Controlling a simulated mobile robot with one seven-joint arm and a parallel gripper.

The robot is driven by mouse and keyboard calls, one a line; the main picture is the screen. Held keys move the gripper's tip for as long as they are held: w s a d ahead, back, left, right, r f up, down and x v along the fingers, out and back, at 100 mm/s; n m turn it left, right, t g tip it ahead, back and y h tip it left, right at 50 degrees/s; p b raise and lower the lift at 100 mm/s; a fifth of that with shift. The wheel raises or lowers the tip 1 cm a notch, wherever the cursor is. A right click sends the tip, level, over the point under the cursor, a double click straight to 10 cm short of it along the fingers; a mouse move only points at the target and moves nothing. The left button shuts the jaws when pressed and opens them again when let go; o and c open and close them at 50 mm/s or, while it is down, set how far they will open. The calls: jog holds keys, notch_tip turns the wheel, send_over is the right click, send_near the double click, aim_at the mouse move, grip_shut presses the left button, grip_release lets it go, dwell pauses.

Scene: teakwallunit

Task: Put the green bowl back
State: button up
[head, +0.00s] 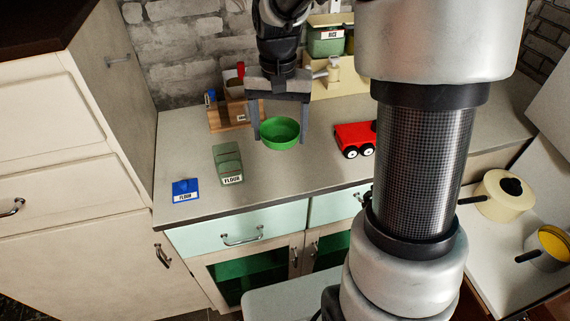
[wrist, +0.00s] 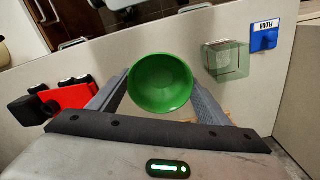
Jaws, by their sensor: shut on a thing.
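The green bowl (head: 280,133) is upright, with its open side up, between the fingers of my gripper (head: 279,128) over the grey counter in the head view. My gripper is shut on the bowl, one finger at each side. In the wrist view the bowl (wrist: 161,84) sits between the two fingertips of my gripper (wrist: 160,88) and looks empty inside. The bowl appears held above the counter, but the exact height is hard to tell.
A shelf with a green rice canister (head: 326,42) stands behind. Pots (head: 499,196) are at right.

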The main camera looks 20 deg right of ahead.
notch_tip(320, 180, down, 9)
jog(key=shift+f, duration=0.15)
dwell(0.4)
jog(key=shift+f+b, duration=0.15)
jog(key=shift+b, duration=0.25)
jog(key=o, duration=1.2)
